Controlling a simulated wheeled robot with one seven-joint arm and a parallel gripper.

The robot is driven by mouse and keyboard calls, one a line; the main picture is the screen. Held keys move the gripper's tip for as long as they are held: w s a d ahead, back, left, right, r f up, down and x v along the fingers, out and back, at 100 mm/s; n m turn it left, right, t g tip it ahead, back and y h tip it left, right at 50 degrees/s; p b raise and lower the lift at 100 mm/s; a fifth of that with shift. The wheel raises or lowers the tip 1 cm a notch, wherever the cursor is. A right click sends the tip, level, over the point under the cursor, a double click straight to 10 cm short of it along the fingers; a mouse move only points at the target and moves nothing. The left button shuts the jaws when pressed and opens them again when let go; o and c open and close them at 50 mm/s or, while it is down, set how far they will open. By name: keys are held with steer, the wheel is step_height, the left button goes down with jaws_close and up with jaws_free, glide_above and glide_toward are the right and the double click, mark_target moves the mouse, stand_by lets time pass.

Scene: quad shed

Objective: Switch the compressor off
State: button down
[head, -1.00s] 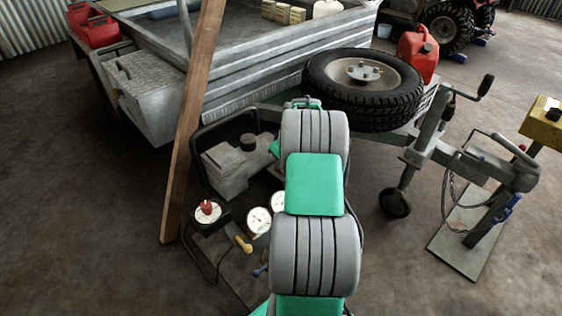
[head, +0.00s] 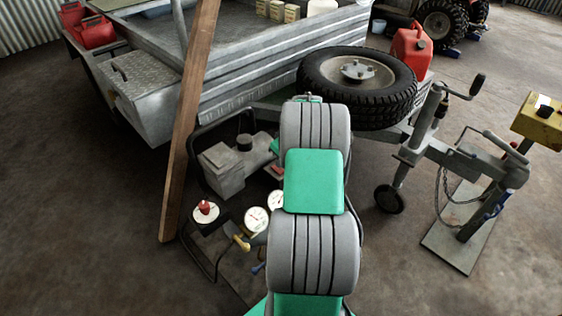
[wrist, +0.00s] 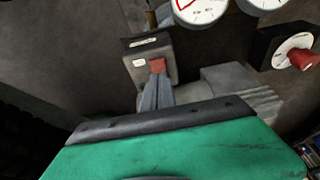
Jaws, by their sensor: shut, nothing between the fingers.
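The compressor (head: 222,172) stands on the floor beside the trailer, with a grey block, a black tube frame and gauges. In the wrist view a grey switch box (wrist: 135,54) carries pale labels and a red switch (wrist: 157,65). My gripper (wrist: 156,80) is shut and empty, its fingertips right at the lower edge of the red switch; I cannot tell whether they touch. In the head view my arm hides the gripper. A red knob on a round white plate (head: 205,209) also shows at the right in the wrist view (wrist: 303,60).
White dial gauges (head: 256,219) and a brass-coloured valve (head: 241,243) sit close to my arm. A wooden plank (head: 186,140) leans by the compressor. The trailer's spare wheel (head: 357,85) and jack stand (head: 425,130) are to the right. Open floor lies at the left.

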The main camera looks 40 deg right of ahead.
steer(key=p+v, duration=0.3)
steer(key=v, duration=0.8)
steer(key=shift+s+r, duration=0.15)
steer(key=shift+s, duration=0.15)
steer(key=s+a+r, duration=0.1)
steer(key=a+r, duration=0.3)
steer(key=a, duration=0.9)
steer(key=s+a+r, duration=0.2)
steer(key=a+r, duration=0.1)
steer(key=a, duration=1)
steer(key=s+a+f+g, duration=0.1)
steer(key=s+a, duration=0.9)
steer(key=s, duration=0.1)
steer(key=shift+f+m, duration=0.25)
steer(key=shift+m, duration=0.05)
